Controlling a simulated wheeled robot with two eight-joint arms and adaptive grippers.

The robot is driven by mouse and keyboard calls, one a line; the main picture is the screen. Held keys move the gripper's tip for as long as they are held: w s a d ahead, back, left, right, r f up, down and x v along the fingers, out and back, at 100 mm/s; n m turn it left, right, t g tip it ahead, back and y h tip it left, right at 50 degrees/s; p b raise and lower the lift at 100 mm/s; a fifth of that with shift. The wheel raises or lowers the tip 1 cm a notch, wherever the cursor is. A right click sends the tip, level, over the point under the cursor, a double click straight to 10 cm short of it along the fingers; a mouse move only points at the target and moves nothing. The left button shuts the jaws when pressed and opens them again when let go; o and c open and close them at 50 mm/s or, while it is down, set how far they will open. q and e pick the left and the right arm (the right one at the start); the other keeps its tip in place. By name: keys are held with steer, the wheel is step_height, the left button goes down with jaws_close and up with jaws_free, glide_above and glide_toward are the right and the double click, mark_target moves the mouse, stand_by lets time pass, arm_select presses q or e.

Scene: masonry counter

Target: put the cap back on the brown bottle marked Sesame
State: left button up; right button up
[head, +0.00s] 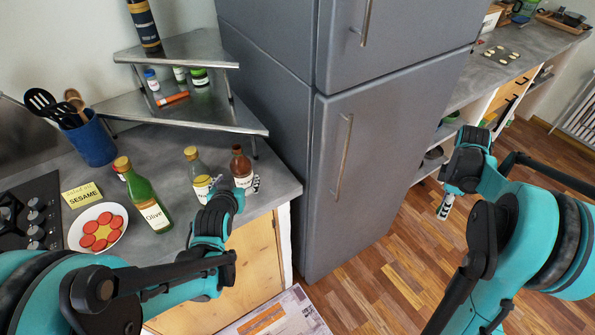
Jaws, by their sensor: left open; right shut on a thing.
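The brown bottle (241,165) stands upright on the counter, right of the other bottles. Its white label is too small to read, and I see no cap on its narrow brown neck. My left gripper (237,185) is open, low at the bottle, with striped fingertips showing on both sides of its lower part; I cannot tell whether they touch it. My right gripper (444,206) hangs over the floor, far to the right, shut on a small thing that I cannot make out. I cannot see the cap clearly anywhere.
A green Olive bottle (147,200) and a yellow-capped bottle (198,172) stand left of the brown bottle. A SESAME note (82,195), a plate (75,236) of red slices and a blue utensil pot (90,140) are further left. A metal corner shelf (190,112) stands behind; a grey fridge (340,160) is right.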

mark_target(240, 178)
arm_select(q)
steer(key=shift+w+f, duration=0.15)
steer(key=shift+w, duration=0.15)
arm_select(e)
steer(key=shift+f, duration=0.1)
arm_select(q)
steer(key=b+x, duration=0.2)
steer(key=x, duration=0.2)
steer(key=shift+w+d+f, duration=0.15)
steer(key=shift+w+f, duration=0.05)
steer(key=shift+w, duration=0.1)
arm_select(e)
step_height(240, 178, down, 2)
arm_select(q)
steer(key=shift+w, duration=0.3)
steer(key=c, duration=1.7)
